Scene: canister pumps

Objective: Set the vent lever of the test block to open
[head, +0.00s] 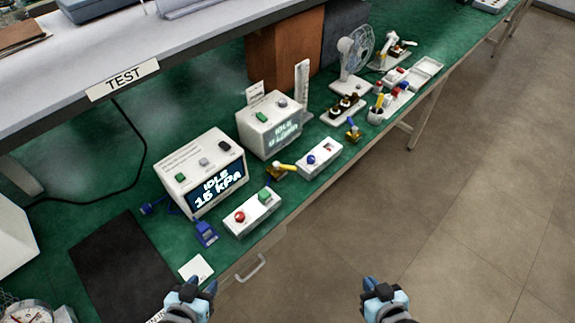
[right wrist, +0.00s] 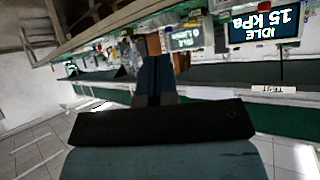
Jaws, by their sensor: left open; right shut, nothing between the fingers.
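I cannot tell for sure which fitting is the test block. A small brass-coloured fitting with a yellow lever (head: 286,167) stands on the green bench between the two display boxes and the white box with a blue knob. A blue block (head: 205,234) sits in front of the display reading "IDLE 15 kPa" (head: 217,187). The lever's setting is too small to read. My left gripper (head: 191,286) is open and empty at the bench's front edge. My right gripper (head: 380,288) is shut and empty, over the floor in front of the bench; its fingers show in the right wrist view (right wrist: 155,78).
A white box with red and green buttons (head: 252,214) stands near the front edge. A second display box (head: 270,125), white box with blue knob (head: 319,157) and fan (head: 356,55) stand further back. A shelf marked "TEST" (head: 122,79) overhangs the bench. A dark mat (head: 120,265) lies left.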

